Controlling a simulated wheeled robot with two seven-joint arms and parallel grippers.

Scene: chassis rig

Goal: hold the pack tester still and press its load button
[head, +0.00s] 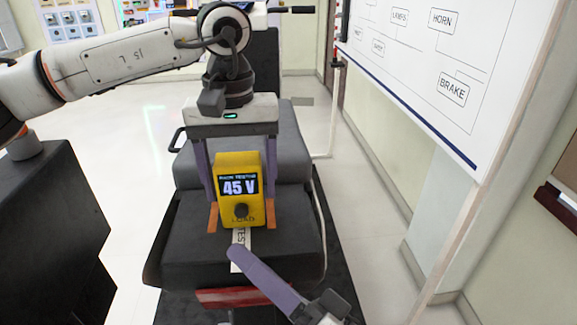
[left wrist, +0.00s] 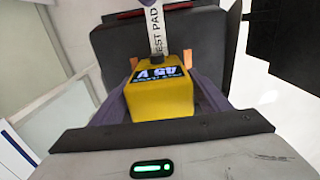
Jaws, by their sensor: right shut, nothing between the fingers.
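The pack tester (head: 227,203) is a yellow box with a screen reading 45 V. Its dark round load button (head: 241,211) is on the front face, above the word LOAD. The tester stands upright on a dark surface, by a white TEST PAD strip (head: 238,237). My left gripper (head: 241,217) reaches down over it, one purple, orange-tipped finger on each side. It looks open, with small gaps beside the box. The left wrist view also shows the tester (left wrist: 158,100) between the fingers. My right gripper (head: 235,253) is shut and empty, its tip over the strip, below and apart from the button.
A grey padded block (head: 290,140) rises behind the tester. A white board (head: 420,80) with HORN and BRAKE labels stands at the right. A dark cabinet (head: 50,220) is at the left. The pale floor (head: 125,140) between is clear.

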